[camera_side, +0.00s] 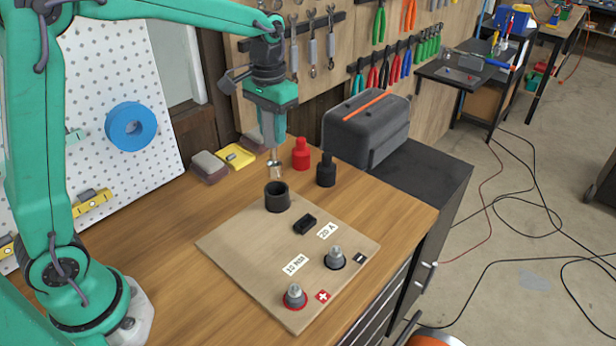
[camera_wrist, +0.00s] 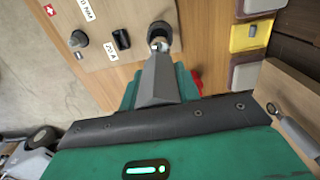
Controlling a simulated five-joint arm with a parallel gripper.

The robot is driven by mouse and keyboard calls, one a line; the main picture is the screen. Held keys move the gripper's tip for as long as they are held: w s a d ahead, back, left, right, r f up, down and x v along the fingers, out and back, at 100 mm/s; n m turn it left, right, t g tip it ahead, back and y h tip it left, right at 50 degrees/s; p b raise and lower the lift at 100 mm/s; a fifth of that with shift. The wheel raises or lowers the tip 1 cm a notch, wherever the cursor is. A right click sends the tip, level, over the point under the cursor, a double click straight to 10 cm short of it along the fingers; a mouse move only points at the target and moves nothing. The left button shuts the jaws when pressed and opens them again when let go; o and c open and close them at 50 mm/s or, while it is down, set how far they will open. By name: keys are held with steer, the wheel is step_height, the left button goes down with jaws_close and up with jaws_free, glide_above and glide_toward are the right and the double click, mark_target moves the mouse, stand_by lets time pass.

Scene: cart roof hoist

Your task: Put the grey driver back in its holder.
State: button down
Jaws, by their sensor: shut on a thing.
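My gripper (camera_side: 274,146) is shut on the grey driver (camera_side: 276,168), which hangs roughly upright below the jaws. Its lower end is just above the black cup-shaped holder (camera_side: 277,197) at the back corner of the wooden board. In the wrist view, my gripper (camera_wrist: 158,58) points at the driver's light metal end (camera_wrist: 158,44), which overlaps the dark ring of the holder (camera_wrist: 162,29). The driver's upper part is hidden by the jaws. I cannot tell whether its end is exactly centred over the opening.
The wooden board (camera_side: 235,243) carries a black block (camera_side: 305,223) and two metal terminals (camera_side: 295,295) (camera_side: 335,257). A red cap (camera_side: 301,154) and a black cap (camera_side: 326,170) stand behind the holder. A yellow tray (camera_side: 236,156) lies left. The bench front-left is clear.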

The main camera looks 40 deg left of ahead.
mark_target(274, 160)
steer(key=shift+f, duration=4.35)
stand_by(1.5)
steer(key=c, duration=0.9)
jaws_free()
steer(key=shift+f, duration=0.1)
steer(key=shift+r, duration=3.95)
